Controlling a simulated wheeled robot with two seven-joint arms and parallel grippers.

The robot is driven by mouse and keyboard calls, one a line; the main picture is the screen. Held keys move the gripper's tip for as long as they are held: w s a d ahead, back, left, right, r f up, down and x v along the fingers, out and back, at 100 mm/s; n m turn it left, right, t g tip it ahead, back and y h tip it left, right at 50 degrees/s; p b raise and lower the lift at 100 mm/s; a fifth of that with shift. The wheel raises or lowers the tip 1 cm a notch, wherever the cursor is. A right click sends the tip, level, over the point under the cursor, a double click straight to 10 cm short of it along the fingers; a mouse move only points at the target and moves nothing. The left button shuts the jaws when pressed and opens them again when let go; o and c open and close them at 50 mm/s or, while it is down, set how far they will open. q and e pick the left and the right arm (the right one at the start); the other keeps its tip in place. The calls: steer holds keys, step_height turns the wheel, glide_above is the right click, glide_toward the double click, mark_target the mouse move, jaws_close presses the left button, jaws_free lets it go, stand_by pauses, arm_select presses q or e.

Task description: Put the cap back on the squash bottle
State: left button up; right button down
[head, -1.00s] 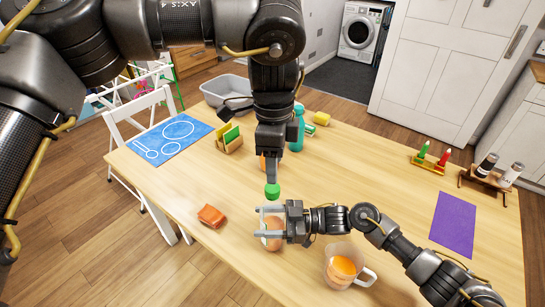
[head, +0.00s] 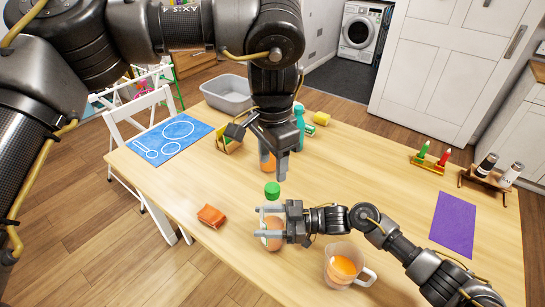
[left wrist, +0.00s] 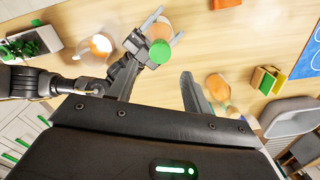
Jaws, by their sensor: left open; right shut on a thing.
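The squash bottle (head: 273,242), with orange contents, stands upright near the table's front edge. My right gripper (head: 270,222) is shut around its upper part. The green cap (head: 272,189) sits at the top of the bottle, above my right gripper's fingers. In the left wrist view the cap (left wrist: 160,51) shows as a green disc over the bottle. I cannot tell whether it is fully seated. My left gripper (head: 260,155) is open and empty, just above and behind the cap, its fingers spread wide and not touching it.
A mug with orange drink (head: 342,268) stands right of the bottle, close to my right arm. An orange-brown packet (head: 211,215) lies to the left. Behind my left gripper are another orange container (head: 267,160), a teal bottle (head: 299,125) and a grey tub (head: 228,92).

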mark_target(272, 187)
arm_select(q)
step_height(272, 187, down, 8)
steer(key=shift+r, duration=0.25)
steer(key=c, duration=1)
steer(key=shift+c, duration=0.2)
